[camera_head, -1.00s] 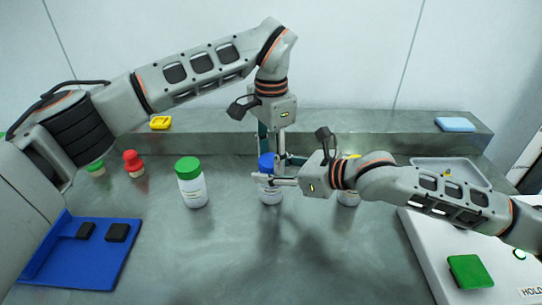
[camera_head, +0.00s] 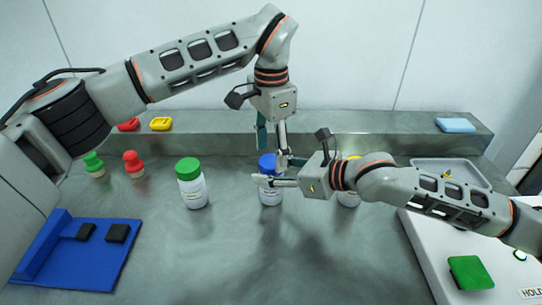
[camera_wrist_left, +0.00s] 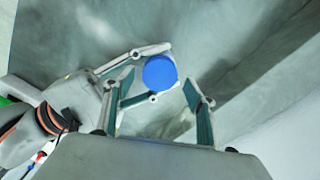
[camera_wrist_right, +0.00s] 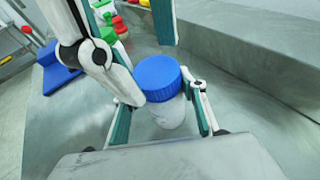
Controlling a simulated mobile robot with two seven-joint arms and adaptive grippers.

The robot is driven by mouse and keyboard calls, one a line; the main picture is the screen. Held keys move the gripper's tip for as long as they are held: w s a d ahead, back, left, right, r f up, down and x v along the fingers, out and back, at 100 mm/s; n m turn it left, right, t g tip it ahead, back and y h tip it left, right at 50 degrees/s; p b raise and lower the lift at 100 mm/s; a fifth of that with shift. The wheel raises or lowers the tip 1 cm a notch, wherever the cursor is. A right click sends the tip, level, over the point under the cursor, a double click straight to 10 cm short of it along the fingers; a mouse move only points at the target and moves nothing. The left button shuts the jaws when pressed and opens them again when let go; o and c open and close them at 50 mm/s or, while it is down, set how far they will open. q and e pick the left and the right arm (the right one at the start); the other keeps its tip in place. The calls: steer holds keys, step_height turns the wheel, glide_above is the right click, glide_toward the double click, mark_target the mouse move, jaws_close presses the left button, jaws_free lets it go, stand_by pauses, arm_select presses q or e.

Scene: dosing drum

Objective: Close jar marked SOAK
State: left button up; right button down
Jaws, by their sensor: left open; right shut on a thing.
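A white jar (camera_head: 271,194) with a blue lid (camera_head: 267,163) stands upright at the middle of the bench. Its label is too small to read. My right gripper (camera_head: 268,181) is shut around the jar's body from the right; the right wrist view shows the jar (camera_wrist_right: 170,113) between its fingers. My left gripper (camera_head: 283,158) is open, pointing down just above and beside the blue lid. In the left wrist view the lid (camera_wrist_left: 160,73) lies beyond the open fingers. The lid sits on the jar; I cannot tell how tightly.
A green-lidded jar (camera_head: 193,187) stands left and a yellow-lidded jar (camera_head: 349,196) right, partly behind my right arm. A blue tray (camera_head: 72,265) lies front left. Small green (camera_head: 94,164) and red (camera_head: 133,164) pieces stand behind it. A ledge (camera_head: 210,128) runs along the back.

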arm_select(q)
step_height(320, 180, up, 2)
steer(key=shift+r, duration=0.15)
steer(key=shift+c, duration=0.5)
